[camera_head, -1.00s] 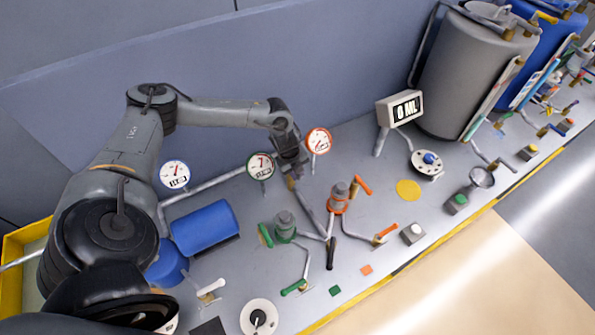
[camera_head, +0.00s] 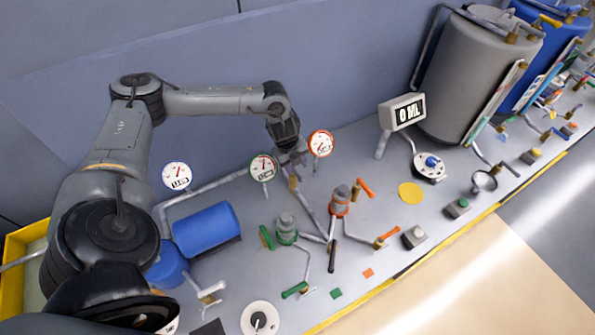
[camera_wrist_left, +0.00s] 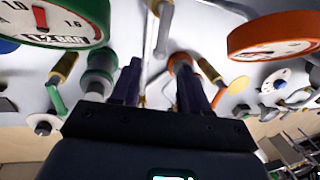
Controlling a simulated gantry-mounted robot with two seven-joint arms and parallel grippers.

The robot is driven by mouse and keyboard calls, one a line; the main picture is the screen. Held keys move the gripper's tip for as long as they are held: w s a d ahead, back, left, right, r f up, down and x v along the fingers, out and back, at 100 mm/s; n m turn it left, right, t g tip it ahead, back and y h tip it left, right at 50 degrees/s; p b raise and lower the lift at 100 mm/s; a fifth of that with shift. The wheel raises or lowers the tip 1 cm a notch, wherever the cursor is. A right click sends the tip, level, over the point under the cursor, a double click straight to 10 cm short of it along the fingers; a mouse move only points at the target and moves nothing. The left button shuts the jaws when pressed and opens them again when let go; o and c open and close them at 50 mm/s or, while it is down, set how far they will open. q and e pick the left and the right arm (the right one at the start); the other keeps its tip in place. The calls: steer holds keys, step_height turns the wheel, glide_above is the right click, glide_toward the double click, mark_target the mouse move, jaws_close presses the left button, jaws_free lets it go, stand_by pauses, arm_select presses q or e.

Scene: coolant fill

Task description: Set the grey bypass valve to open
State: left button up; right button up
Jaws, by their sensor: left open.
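The grey bypass valve shows in the left wrist view as a grey lever (camera_wrist_left: 163,32) on a brass fitting, between the two gauges and beyond my fingertips. In the head view its brass fitting (camera_head: 293,184) shows just below my left gripper (camera_head: 292,160); the lever is hard to tell from the grey pipe there. My left gripper is above the bench between the green-rimmed and red-rimmed gauges. In the left wrist view its two dark fingers (camera_wrist_left: 160,80) are apart with nothing between them. No contact with the valve is visible. My right gripper is out of view.
The green-rimmed gauge (camera_head: 263,168) and red-rimmed gauge (camera_head: 320,143) stand close on either side of the gripper. The green valve (camera_head: 286,228) and orange valve (camera_head: 340,200) stand in front. A display (camera_head: 402,112) stands at right.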

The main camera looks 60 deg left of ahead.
arm_select(q)
steer(key=shift+s+r, duration=0.25)
steer(key=shift+r, duration=0.95)
steer(key=shift+s+r, duration=0.25)
steer(key=shift+r, duration=0.9)
steer(key=shift+d, duration=0.1)
steer(key=w+d+f+n+t+h, duration=0.1)
steer(key=d+f+t+h, duration=0.15)
steer(key=d, duration=1.55)
steer(key=w+d+f+n+t+h, duration=0.1)
steer(key=w+d+f+n+t, duration=0.2)
steer(key=d, duration=1.5)
steer(key=s+a+n+g+y, duration=0.25)
steer(key=s+n, duration=0.35)
steer(key=s, duration=0.3)
steer(key=s+a+n+g+y, duration=0.1)
steer(key=s+a+n+g, duration=0.1)
steer(key=s+a+n, duration=0.35)
steer(key=w+d+p+v, duration=0.1)
steer(key=p+v, duration=1.3)
steer(key=p, duration=0.1)
steer(key=shift+w+d+r, duration=0.25)
steer(key=shift+d+r, duration=0.05)
steer(key=shift+r, duration=0.25)
steer(key=shift+n, duration=0.25)
